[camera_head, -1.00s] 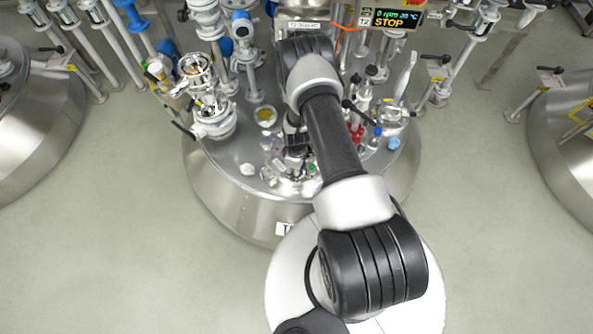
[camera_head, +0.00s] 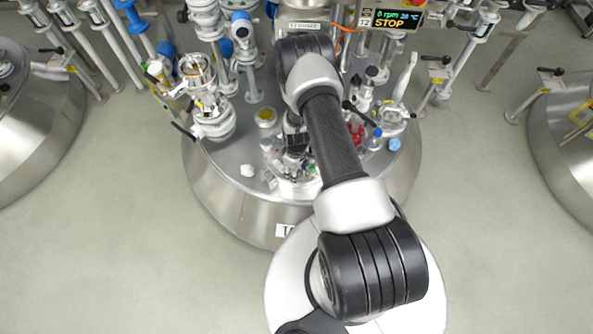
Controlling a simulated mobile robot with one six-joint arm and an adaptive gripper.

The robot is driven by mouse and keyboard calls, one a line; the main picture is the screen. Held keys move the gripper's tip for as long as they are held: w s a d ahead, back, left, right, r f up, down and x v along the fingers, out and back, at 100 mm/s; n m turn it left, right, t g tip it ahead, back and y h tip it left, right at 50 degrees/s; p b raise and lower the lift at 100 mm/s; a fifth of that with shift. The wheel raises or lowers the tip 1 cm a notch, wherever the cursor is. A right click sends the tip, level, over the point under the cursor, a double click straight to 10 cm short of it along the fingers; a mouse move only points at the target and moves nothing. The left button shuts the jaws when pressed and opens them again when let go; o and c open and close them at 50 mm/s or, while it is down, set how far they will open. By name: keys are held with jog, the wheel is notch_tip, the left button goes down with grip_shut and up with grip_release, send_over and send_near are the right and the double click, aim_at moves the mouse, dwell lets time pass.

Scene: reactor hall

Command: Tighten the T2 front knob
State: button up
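The T2 reactor (camera_head: 240,205) is a steel vessel with a domed lid in the middle of the view. Its display (camera_head: 392,18) reads 0 rpm, 30 °C and STOP. My arm reaches across the lid from the lower right. My gripper (camera_head: 296,155) points down over the front part of the lid, above or beside a cluster of small fittings (camera_head: 298,185). The front knob cannot be picked out; my gripper and arm cover that area. The fingertips are too small and dark to tell whether they are open or shut.
Glass bottles (camera_head: 267,147), a yellow-topped jar (camera_head: 266,117) and a blue cap (camera_head: 394,145) stand on the lid. A tall steel valve fitting (camera_head: 213,115) rises at left. Other vessels stand left (camera_head: 40,120) and right (camera_head: 565,130). The floor between is clear.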

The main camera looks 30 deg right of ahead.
jog(key=shift+o, duration=1.3)
notch_tip(320, 180, up, 12)
